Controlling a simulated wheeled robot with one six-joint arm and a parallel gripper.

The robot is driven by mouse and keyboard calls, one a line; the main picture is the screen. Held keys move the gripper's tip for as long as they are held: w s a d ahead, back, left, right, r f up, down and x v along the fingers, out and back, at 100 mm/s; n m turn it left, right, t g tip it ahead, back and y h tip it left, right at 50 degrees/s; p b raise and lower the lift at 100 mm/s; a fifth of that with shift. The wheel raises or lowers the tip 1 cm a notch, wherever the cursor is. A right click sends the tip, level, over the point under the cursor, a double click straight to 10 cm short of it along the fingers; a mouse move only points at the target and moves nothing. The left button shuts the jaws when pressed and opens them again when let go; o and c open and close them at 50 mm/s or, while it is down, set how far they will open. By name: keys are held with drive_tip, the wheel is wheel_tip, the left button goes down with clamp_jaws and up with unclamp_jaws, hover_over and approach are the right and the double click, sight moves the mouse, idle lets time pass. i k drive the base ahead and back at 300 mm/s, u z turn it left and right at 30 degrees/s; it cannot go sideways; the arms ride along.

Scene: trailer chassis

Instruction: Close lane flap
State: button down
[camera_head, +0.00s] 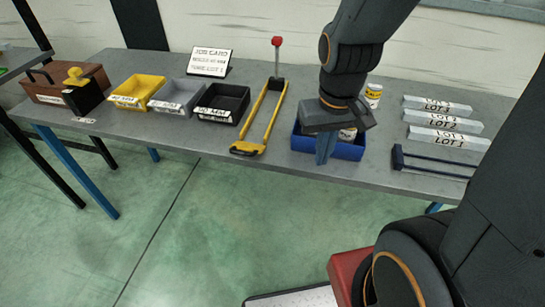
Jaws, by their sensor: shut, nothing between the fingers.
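A lane-like frame with two yellow rails (256,113) lies on the grey workbench, running from back to front. At its front end is a yellow cross-piece (246,149) with a dark part, possibly the flap; I cannot tell whether it stands open or closed. At its back is a dark block with a red-knobbed upright lever (277,58). My gripper (325,160) points down, shut and empty, to the right of the yellow rails. It is over or in front of a blue bin (347,152), apart from the rails, and hides part of the bin.
Yellow (137,91), grey (178,97) and black (222,104) bins stand left of the rails. A job card (209,62) stands behind. White-yellow cans are at the blue bin. White lot bars (443,122) and a dark blue frame (432,163) lie right.

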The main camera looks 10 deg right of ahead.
sight(253, 149)
drive_tip(key=z, duration=0.3)
drive_tip(key=k, duration=1.1)
drive_tip(key=u, duration=0.8)
